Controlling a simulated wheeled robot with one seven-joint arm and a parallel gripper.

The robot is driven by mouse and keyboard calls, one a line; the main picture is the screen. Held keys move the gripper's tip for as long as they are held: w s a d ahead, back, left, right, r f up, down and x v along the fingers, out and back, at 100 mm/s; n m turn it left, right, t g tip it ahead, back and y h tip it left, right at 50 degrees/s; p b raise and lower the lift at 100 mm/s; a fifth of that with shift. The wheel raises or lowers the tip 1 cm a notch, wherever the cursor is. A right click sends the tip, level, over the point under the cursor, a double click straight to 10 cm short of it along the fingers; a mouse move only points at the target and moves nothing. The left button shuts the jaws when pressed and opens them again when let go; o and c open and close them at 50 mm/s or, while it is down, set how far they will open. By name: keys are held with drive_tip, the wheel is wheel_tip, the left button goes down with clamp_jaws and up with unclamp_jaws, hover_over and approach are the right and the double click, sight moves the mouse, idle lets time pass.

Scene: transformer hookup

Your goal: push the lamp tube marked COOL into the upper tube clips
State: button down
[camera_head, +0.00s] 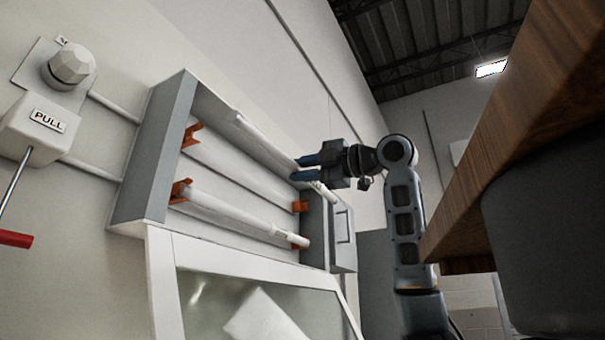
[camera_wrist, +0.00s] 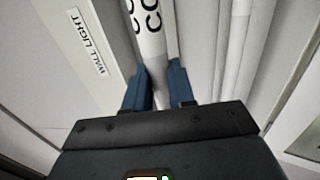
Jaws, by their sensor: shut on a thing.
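My gripper (camera_head: 303,168) is shut on a white lamp tube (camera_head: 262,145) near the tube's right end. In the wrist view the tube (camera_wrist: 155,45) runs between the blue fingers, and part of a dark mark reading "CO" shows on it. In the head view the tube slants above the upper tube clips, an orange left clip (camera_head: 191,135) and an orange right clip (camera_head: 299,205). Both upper clips look empty, and the tube looks apart from them.
A second white tube (camera_head: 235,213) sits in the lower orange clips. The grey fixture housing (camera_head: 150,160) has raised side walls. A WALL LIGHT label (camera_wrist: 86,42) shows in the wrist view. A PULL box (camera_head: 42,128) is at left, and a wooden edge (camera_head: 500,150) is at right.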

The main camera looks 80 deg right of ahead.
drive_tip(key=shift+w+d+t+b, duration=0.1)
drive_tip(key=shift+w+t+b, duration=0.3)
drive_tip(key=shift+t, duration=0.3)
drive_tip(key=shift+w+d+f+p, duration=0.1)
drive_tip(key=shift+w+d+p, duration=0.1)
drive_tip(key=shift+w, duration=0.6)
drive_tip(key=shift+w+d+r+p, duration=0.1)
drive_tip(key=shift+w+d+p, duration=0.1)
drive_tip(key=shift+w, duration=0.65)
drive_tip(key=shift+w+d+f+p, duration=0.1)
drive_tip(key=shift+w+d+p, duration=0.1)
drive_tip(key=shift+w, duration=0.6)
drive_tip(key=shift+f+p+x, duration=0.2)
drive_tip(key=shift+p+x, duration=0.1)
drive_tip(key=shift+x, duration=0.6)
drive_tip(key=shift+f+p+x, duration=0.2)
drive_tip(key=shift+p+x, duration=0.1)
drive_tip(key=shift+x, duration=0.6)
drive_tip(key=c, duration=0.9)
unclamp_jaws()
drive_tip(key=shift+o, duration=0.2)
drive_tip(key=shift+r+b+v, duration=0.15)
drive_tip(key=shift+r+v, duration=0.05)
drive_tip(key=shift+v, duration=0.6)
drive_tip(key=shift+r+b+v, duration=0.1)
drive_tip(key=shift+r+v, duration=0.05)
drive_tip(key=shift+v, duration=0.65)
drive_tip(key=shift+r+b+v, duration=0.15)
drive_tip(key=shift+r+v, duration=0.05)
drive_tip(key=shift+v, duration=0.6)
